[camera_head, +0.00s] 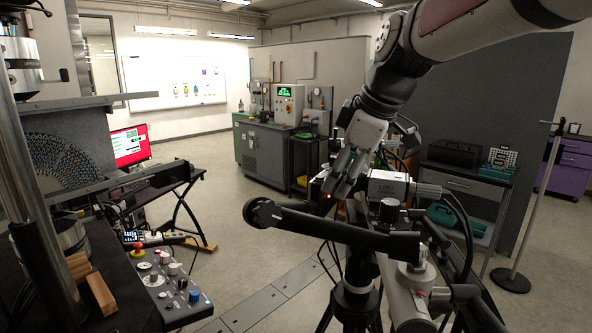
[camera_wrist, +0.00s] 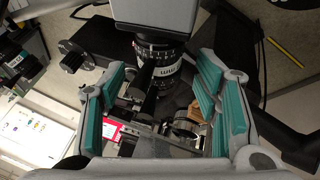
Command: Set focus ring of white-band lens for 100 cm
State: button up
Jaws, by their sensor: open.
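The white-band lens (camera_wrist: 160,52) shows in the wrist view at the top middle, dark and ribbed, with a white printed band. It is mounted on a pale camera body (camera_wrist: 155,12). My gripper (camera_wrist: 160,88) is open, its teal-padded fingers apart to the left and right. The lens lies in the gap between them in the picture; I see no contact. The focus scale is too small to read.
A black bar (camera_head: 330,222) with a round end runs in front of the camera housing, above a tripod (camera_head: 355,298). Cables hang at the right. A control box (camera_head: 172,288) and a test machine stand at the left. Open floor (camera_head: 232,235) lies between.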

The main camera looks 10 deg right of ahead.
jog(key=shift+w+f, duration=0.1)
jog(key=shift+f, duration=0.05)
jog(key=c, duration=1.2)
jog(key=shift+w+d+g+y, duration=0.2)
jog(key=shift+g+y, duration=0.3)
jog(key=shift+g, duration=0.2)
jog(key=shift+m+g+y, duration=0.3)
jog(key=shift+g+y, duration=0.1)
jog(key=shift+g, duration=0.4)
